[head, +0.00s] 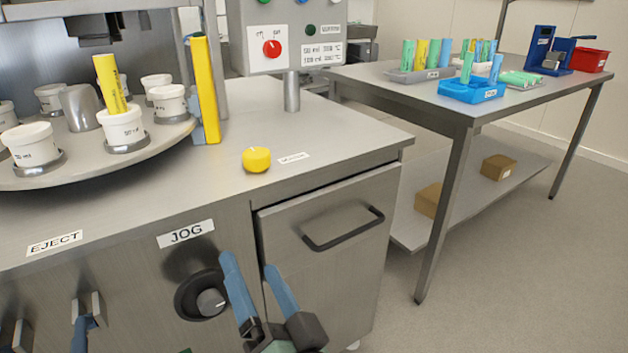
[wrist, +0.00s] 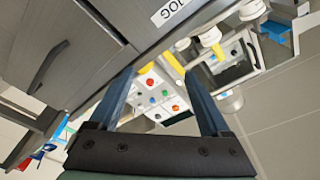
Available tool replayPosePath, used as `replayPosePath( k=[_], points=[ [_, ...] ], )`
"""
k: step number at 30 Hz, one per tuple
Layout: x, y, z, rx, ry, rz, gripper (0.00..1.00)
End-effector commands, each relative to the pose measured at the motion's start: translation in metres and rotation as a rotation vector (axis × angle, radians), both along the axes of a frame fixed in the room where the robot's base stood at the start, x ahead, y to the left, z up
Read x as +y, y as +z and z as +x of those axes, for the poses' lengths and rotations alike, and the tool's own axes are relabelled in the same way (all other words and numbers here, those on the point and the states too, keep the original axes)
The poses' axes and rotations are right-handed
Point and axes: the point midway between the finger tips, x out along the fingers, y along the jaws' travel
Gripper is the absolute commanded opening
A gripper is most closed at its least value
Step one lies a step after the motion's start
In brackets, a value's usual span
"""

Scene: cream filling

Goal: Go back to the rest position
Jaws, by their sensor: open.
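My gripper (head: 250,275) is open and empty, with two blue fingers pointing up, in front of the steel machine cabinet. The fingers also show in the wrist view (wrist: 163,85), spread apart with nothing between them. In the head view they are close to the black JOG knob (head: 211,303), just right of it, and left of the drawer's black handle (head: 344,230). I cannot tell whether a finger touches the cabinet front.
A round turntable (head: 90,158) holds several white cups, one with a yellow tube (head: 111,84). A yellow button (head: 256,159) sits on the cabinet top. A steel table (head: 400,84) with tube racks stands at the right. The floor (head: 510,270) at the right front is clear.

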Motion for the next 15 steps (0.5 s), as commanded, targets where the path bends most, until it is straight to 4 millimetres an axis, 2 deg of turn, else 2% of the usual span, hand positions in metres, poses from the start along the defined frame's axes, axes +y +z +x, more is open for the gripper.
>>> replayPosePath(
  k=[1,2,3,6,9,11,15],
  points=[
    [-0.004,0.043,0.008,-0.110,-0.052,-0.089,0.81],
    [-0.007,0.065,0.010,-0.166,-0.089,-0.139,0.81],
    [-0.012,0.094,0.012,-0.241,-0.144,-0.203,0.81],
    [-0.027,0.167,0.006,-0.418,-0.296,-0.336,0.81],
    [-0.041,0.231,-0.012,-0.569,-0.447,-0.430,0.81],
    [-0.050,0.265,-0.027,-0.649,-0.537,-0.469,0.81],
    [-0.069,0.331,-0.070,-0.807,-0.742,-0.529,0.81]
  ],
)
